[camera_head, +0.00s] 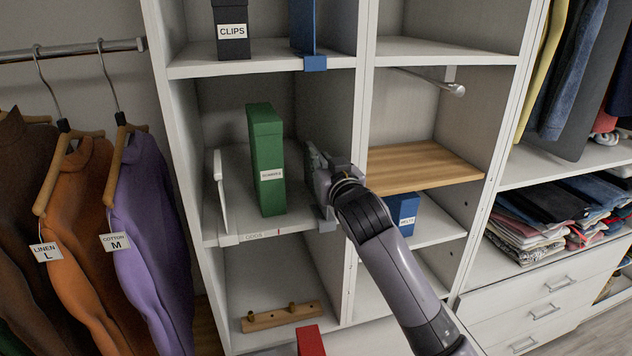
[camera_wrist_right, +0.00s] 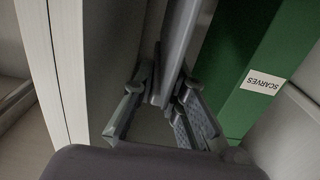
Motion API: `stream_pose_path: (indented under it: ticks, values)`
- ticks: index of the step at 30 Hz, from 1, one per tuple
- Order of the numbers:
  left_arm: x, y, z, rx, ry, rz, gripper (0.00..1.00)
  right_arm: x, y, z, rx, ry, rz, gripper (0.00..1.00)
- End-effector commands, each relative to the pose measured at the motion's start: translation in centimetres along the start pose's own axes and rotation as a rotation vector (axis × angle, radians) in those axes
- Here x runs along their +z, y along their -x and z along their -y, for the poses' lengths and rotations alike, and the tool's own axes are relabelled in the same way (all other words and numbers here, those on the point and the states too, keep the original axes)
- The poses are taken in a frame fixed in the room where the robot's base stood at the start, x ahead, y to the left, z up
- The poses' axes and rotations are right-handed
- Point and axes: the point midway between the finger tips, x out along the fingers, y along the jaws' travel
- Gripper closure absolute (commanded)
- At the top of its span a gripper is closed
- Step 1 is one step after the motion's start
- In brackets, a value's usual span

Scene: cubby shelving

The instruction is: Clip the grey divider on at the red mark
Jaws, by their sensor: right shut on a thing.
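My right gripper (camera_head: 324,186) is at the right side of the middle-left cubby, close to the upright panel. In the right wrist view its fingers (camera_wrist_right: 160,108) are shut on the grey divider (camera_wrist_right: 181,40), a thin upright plate. In the head view my gripper hides most of the divider; a grey foot (camera_head: 328,226) shows below it near the shelf's front edge. The small red mark (camera_head: 279,232) is on the front edge of the shelf (camera_head: 225,241), left of the gripper. My left gripper is out of view.
A green box (camera_head: 266,150) labelled SCARVES stands left of my gripper; it also shows in the right wrist view (camera_wrist_right: 237,65). A white divider (camera_head: 221,192) stands farther left on this shelf. A blue divider (camera_head: 315,63) is on the shelf above. A wooden shelf (camera_head: 420,168) is right of the panel.

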Motion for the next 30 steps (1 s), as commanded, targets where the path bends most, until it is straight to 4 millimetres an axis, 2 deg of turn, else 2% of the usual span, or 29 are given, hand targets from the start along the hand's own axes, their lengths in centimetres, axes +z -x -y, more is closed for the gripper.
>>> stream_pose_path:
  ticks: [24, 30]
  values:
    - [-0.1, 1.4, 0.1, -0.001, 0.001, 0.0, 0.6, -0.1, 3.3, 0.0, 0.001, 0.001, -0.001, 1.0]
    - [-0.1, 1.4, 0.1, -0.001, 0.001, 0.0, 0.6, -0.1, 3.5, 0.0, 0.001, 0.001, -0.001, 1.0]
